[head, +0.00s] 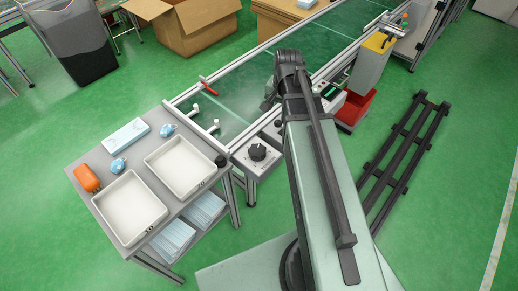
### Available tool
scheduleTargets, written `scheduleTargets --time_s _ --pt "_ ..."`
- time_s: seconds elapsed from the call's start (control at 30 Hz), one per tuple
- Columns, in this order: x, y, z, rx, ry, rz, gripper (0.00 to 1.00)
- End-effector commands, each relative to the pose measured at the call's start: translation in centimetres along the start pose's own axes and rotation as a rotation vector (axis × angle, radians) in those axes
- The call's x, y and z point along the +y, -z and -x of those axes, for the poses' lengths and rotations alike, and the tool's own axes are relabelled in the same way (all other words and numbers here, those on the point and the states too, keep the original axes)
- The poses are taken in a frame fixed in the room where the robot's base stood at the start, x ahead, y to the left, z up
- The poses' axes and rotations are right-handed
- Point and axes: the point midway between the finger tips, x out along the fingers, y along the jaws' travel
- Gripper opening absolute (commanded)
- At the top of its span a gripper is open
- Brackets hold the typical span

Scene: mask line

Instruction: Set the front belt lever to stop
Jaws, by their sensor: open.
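A grey control box (247,164) with a round black knob (258,151) on a marked pale dial stands at the near end of the green conveyor belt (240,98). The dial's markings are too small to read. A small red piece (208,88) sits at the belt's left rail. I cannot tell for sure which of these is the front belt lever. My gripper (268,96) is partly hidden behind my arm, over the belt's right side. It is open, apart from the knob and beyond it in the picture.
A grey table (183,206) at the left holds two white trays (130,231), an orange item (87,177) and blue items. A yellow-topped bin (372,66) and a red bin (352,112) stand right of the belt. A dark rack (399,158) lies on the floor at right.

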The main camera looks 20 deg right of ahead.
Motion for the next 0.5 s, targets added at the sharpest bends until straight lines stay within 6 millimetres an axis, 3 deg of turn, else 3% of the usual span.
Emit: scheduleTargets --time_s 0.27,0.5 --pt "-0.1 0.0 -0.3 0.002 0.003 -0.074 0.56" --pt "0.0 0.0 -4.3 0.002 0.003 -0.072 0.56"
